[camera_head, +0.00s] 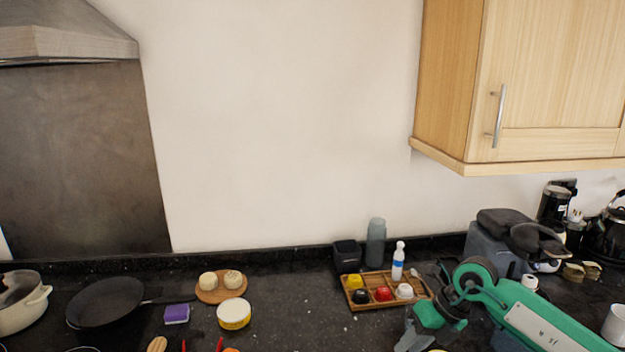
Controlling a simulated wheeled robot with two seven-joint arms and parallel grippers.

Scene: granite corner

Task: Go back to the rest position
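My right arm, green and dark grey, comes in from the right over the counter. Its gripper (410,338) points down at the bottom edge, just in front of the wooden tray (387,303). The fingers are partly cut off by the frame edge, so I cannot tell whether they are open or shut or hold anything. My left gripper is not in view.
The tray holds small coloured items and a white bottle (398,262). A pan (105,303), pot (20,305), purple sponge (176,314), white-yellow tin (234,314) and bun board (209,296) stand left. A wall cabinet (540,75) hangs at upper right. Dark counter (290,310) is clear mid-left.

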